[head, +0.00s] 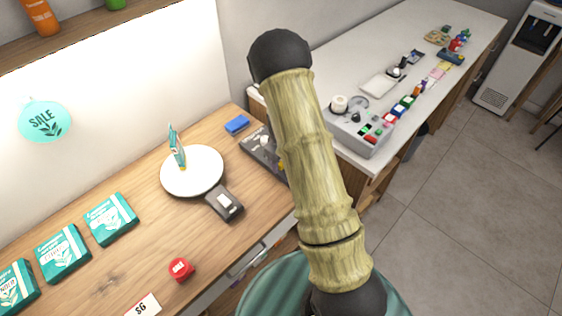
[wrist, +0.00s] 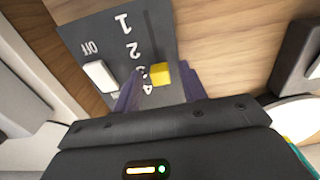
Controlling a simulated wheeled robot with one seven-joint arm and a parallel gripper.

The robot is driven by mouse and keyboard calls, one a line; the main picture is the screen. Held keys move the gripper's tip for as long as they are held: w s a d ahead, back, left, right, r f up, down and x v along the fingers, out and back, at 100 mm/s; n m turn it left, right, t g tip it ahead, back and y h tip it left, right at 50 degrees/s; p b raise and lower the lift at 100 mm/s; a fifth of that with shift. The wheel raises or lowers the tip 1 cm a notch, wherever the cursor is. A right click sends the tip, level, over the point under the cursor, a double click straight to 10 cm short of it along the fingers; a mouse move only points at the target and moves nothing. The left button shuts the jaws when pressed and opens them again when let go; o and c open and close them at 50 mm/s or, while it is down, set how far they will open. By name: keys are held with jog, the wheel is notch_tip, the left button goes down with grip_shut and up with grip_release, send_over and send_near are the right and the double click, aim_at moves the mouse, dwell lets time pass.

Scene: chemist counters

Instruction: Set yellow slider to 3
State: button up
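The dark grey panel (wrist: 98,32) carries upside-down white numbers 1, 2, 3 and 4 and the word OFF. The yellow slider (wrist: 160,74) is a square knob beside the 3 and 4 end of the scale; I cannot tell its exact setting. My gripper (wrist: 158,88) has its two purple fingers on either side of the yellow slider, with visible gaps, so it is open. The left finger partly covers the numbers. In the head view the panel (head: 257,142) sits on the wooden counter, partly behind my arm, and my gripper is hidden.
A white knob (wrist: 99,76) stands beside OFF on the panel. In the head view, a blue block (head: 237,124), a white round plate (head: 192,176) and a dark device (head: 224,203) are near the panel. The white counter (head: 440,52) with a grey machine (head: 345,125) lies beyond.

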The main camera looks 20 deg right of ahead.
jog(key=shift+r, duration=0.1)
notch_tip(320, 180, up, 17)
jog(key=b, duration=0.2)
dwell(0.4)
jog(key=shift+r, duration=0.1)
jog(key=s+a+m+t, duration=0.1)
jog(key=s+a+m, duration=0.1)
jog(key=s, duration=0.7)
jog(key=s+a+m+t, duration=0.1)
jog(key=s+a+m, duration=0.2)
jog(key=s, duration=0.7)
jog(key=shift+t, duration=0.3)
jog(key=shift+a, duration=0.1)
jog(key=shift+c, duration=0.6)
jog(key=shift+w, duration=0.1)
